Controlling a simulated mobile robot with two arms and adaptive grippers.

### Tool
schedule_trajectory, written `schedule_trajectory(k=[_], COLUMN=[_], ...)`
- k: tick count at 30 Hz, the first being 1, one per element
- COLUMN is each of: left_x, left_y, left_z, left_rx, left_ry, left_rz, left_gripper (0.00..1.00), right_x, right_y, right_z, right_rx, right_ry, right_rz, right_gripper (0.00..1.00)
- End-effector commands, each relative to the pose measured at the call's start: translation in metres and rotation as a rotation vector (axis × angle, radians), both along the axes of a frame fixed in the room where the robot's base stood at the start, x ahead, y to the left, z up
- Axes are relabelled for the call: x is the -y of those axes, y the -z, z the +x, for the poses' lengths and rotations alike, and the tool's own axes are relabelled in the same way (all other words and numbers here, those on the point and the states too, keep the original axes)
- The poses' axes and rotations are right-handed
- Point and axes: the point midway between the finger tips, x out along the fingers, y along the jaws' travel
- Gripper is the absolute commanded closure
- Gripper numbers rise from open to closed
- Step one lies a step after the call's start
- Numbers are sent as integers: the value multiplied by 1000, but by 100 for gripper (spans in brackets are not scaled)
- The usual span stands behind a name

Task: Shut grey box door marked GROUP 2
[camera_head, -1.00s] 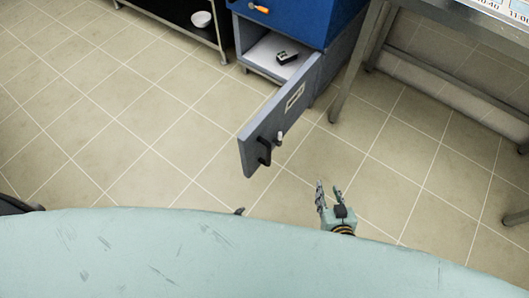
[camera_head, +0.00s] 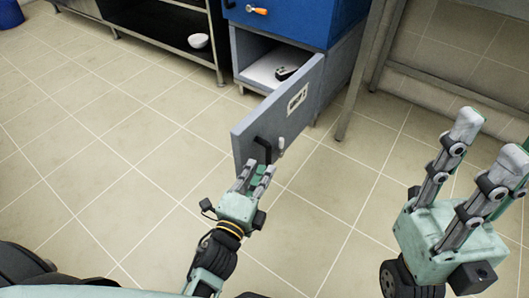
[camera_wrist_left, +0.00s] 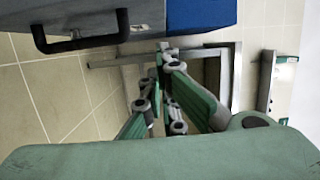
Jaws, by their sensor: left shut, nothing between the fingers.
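The grey box door (camera_head: 290,105) stands wide open, swung out from the grey box (camera_head: 262,50) under the blue cabinet. It has a dark handle and a small knob near its free end, and a white label too small to read. A dark item lies inside the box. My left gripper (camera_head: 256,176) is shut and empty, just below the door's handle end; I cannot tell if it touches. In the left wrist view the handle (camera_wrist_left: 82,42) shows at the upper left, beside the fingers (camera_wrist_left: 160,90). My right gripper (camera_head: 490,145) is open and empty at the right.
The blue cabinet (camera_head: 300,18) with an orange-handled item sits on the grey box. A dark shelf unit with a white bowl (camera_head: 198,41) stands to the left. A metal table leg (camera_head: 358,75) is right of the box. The tiled floor (camera_head: 110,150) in front is clear.

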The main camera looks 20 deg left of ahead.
Motion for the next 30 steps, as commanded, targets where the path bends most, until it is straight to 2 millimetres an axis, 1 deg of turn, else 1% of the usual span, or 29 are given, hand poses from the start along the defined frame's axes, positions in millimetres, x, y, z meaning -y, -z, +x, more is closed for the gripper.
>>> schedule_trajectory(k=[2, 5, 8, 15, 19, 21, 24, 30], left_x=[0, 1, 3, 8, 11, -3, -15, -26], left_y=[-2, -5, -5, -4, -3, -5, -3, -3], left_z=[3, 12, 27, 78, 103, 105, 109, 113], left_rx=[11, 16, 14, 14, 13, 10, 9, 9], left_ry=[-1, 0, 0, 1, 1, -1, -1, 0], left_rz=[12, 13, 13, 12, 11, 16, 13, 10], left_gripper=[100, 100, 100, 100, 100, 100, 100, 100], right_x=[2, 2, 2, 1, 0, 0, 1, 1], right_y=[-2, -4, -3, -4, -5, -10, -7, -6], right_z=[-6, -6, -6, -5, -3, -3, -4, -5], right_rx=[19, 21, 21, 38, 50, 50, 39, 38], right_ry=[-1, -1, -1, 0, 1, 0, 0, 1], right_rz=[6, 6, 6, 4, 2, 2, 4, 5], right_gripper=[64, 64, 64, 64, 64, 64, 64, 64])
